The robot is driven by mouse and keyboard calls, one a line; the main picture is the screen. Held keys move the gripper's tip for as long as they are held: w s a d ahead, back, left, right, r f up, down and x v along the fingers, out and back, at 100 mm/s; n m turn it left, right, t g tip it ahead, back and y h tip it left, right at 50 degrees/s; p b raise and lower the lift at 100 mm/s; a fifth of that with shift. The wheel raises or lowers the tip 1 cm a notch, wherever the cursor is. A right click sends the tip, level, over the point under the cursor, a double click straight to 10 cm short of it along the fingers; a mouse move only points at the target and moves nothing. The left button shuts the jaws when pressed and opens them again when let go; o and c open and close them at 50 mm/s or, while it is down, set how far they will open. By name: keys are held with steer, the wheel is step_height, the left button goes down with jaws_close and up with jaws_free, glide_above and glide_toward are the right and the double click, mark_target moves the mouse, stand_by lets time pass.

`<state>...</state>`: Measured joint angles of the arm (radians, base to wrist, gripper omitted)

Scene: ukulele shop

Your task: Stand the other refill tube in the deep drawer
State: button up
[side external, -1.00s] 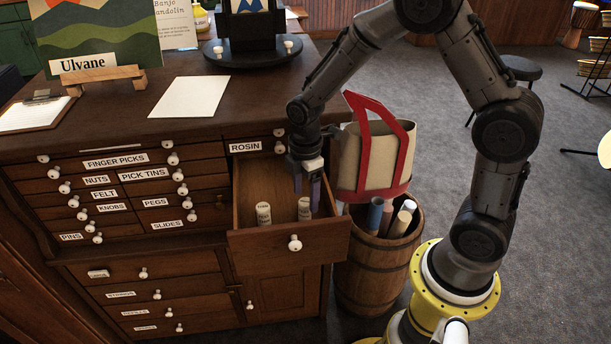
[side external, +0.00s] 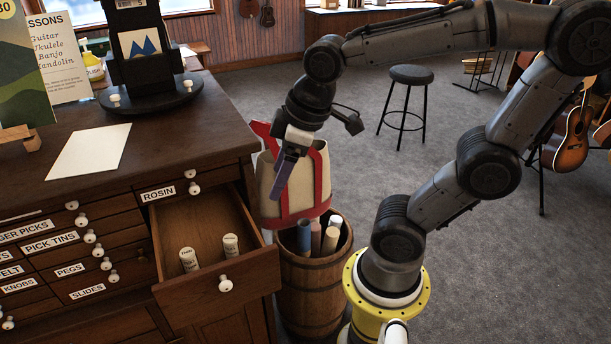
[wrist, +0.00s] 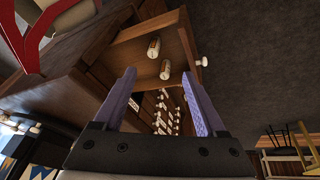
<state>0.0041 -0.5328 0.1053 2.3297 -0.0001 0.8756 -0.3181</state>
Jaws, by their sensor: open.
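The deep drawer (side external: 205,231) is pulled out below the drawer labelled ROSIN. Two short pale refill tubes stand in it near its front, a left tube (side external: 188,259) and a right tube (side external: 230,246), apart from each other. Both tubes also show beyond my fingers in the wrist view, one (wrist: 153,48) above the other (wrist: 165,70). My gripper (side external: 280,190) is open and empty, with purple fingers. It is raised outside the drawer, up and to its right, in front of the tote bag in the side view.
A cream tote bag with red straps (side external: 285,199) and a wooden barrel (side external: 311,290) holding several rolled tubes stand right of the drawer. A white sheet (side external: 90,151) and a dark display stand (side external: 150,92) are on the cabinet top. A stool (side external: 411,75) stands behind.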

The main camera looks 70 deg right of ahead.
steer(key=s+m, duration=0.1)
steer(key=s+m+t, duration=0.1)
steer(key=s, duration=0.1)
steer(key=s+m, duration=0.1)
steer(key=s, duration=0.1)
steer(key=shift+s+r+m, duration=0.2)
steer(key=shift+r+m, duration=0.1)
stand_by(0.9)
